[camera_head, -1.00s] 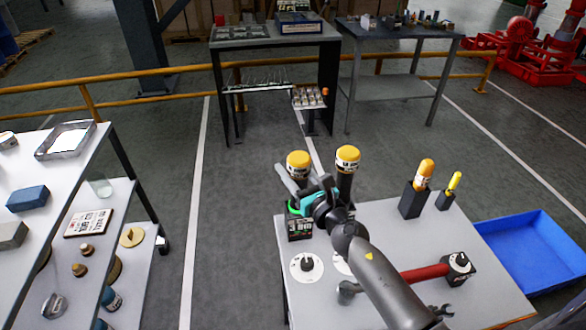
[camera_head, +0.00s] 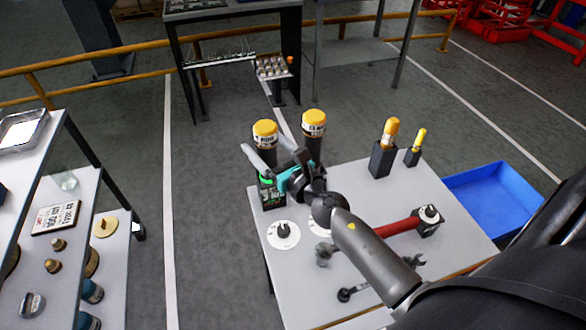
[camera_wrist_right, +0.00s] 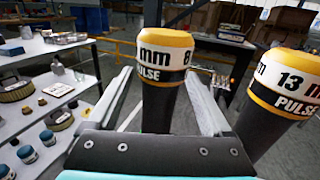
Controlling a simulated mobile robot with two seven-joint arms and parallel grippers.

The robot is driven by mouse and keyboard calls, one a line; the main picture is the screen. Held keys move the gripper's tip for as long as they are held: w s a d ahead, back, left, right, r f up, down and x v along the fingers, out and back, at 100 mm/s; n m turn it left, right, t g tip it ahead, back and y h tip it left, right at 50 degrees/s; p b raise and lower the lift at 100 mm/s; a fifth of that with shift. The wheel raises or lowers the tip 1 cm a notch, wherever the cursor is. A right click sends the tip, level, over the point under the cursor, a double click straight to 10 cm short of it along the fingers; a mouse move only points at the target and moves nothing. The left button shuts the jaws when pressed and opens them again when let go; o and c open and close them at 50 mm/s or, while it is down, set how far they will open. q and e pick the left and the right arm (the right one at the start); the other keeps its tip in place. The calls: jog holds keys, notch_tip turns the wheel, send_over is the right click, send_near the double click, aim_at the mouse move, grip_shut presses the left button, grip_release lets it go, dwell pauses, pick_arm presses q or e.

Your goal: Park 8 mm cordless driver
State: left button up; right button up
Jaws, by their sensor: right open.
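The 8 mm driver (camera_head: 265,133), with a yellow top and a white label band, stands upright at the back left corner of the bench. In the wrist view the same driver (camera_wrist_right: 165,60) reads "mm 8 PULSE". Below it is a dark block (camera_head: 273,199) with a green ring. My right gripper (camera_head: 265,147) is open, with one finger on each side of the driver's dark body. In the wrist view a gap shows beside the fingers; contact is unclear. My left gripper is not in view.
The 13 mm driver (camera_head: 313,125) stands close to the right. Two yellow-topped tools in black holders (camera_head: 382,158) are further right. A red-handled tool (camera_head: 400,224), wrenches and a white dial (camera_head: 283,234) lie on the bench (camera_head: 350,182). A blue bin (camera_head: 500,198) is beyond its right edge.

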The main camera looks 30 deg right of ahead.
jog(key=s+d+b, duration=0.1)
jog(key=s+b, duration=0.3)
jog(key=s, duration=0.9)
jog(key=shift+w, duration=0.1)
